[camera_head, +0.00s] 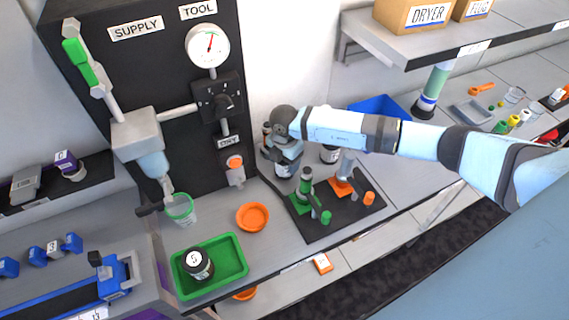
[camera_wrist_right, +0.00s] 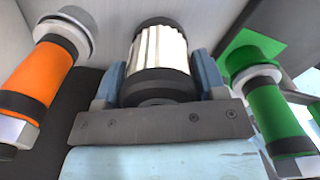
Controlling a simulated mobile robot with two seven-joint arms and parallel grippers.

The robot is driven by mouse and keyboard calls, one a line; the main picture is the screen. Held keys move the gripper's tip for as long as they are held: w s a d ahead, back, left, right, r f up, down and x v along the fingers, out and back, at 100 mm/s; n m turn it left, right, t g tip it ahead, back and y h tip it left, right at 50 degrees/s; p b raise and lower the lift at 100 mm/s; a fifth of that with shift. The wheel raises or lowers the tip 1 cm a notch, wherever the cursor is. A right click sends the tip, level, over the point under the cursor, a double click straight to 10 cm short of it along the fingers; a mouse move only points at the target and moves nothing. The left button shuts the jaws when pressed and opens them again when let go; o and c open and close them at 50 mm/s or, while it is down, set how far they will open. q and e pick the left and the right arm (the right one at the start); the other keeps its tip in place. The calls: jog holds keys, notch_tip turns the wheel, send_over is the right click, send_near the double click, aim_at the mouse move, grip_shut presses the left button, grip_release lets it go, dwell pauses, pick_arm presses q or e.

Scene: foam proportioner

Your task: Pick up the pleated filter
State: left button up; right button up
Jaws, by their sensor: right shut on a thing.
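The pleated filter (camera_wrist_right: 158,52) has a white pleated body with dark end caps. In the right wrist view it sits between the two blue fingers of my right gripper (camera_wrist_right: 158,78), which is shut on it. In the head view my right gripper (camera_head: 286,155) points down at the back of the black mat (camera_head: 318,225), beside the panel. The filter is mostly hidden there, and I cannot tell whether it still touches the surface below. My left gripper is not in view.
A green fitting (camera_head: 305,188) and an orange-based fitting (camera_head: 343,178) stand close by on the mat. The black panel (camera_head: 85,50) with its gauge (camera_head: 207,45) rises to the left. A green tray (camera_head: 238,257) and orange dish (camera_head: 252,217) lie in front.

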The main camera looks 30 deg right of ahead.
notch_tip(320, 180, up, 19)
jog(key=b, duration=0.2)
jog(key=shift+f, duration=0.2)
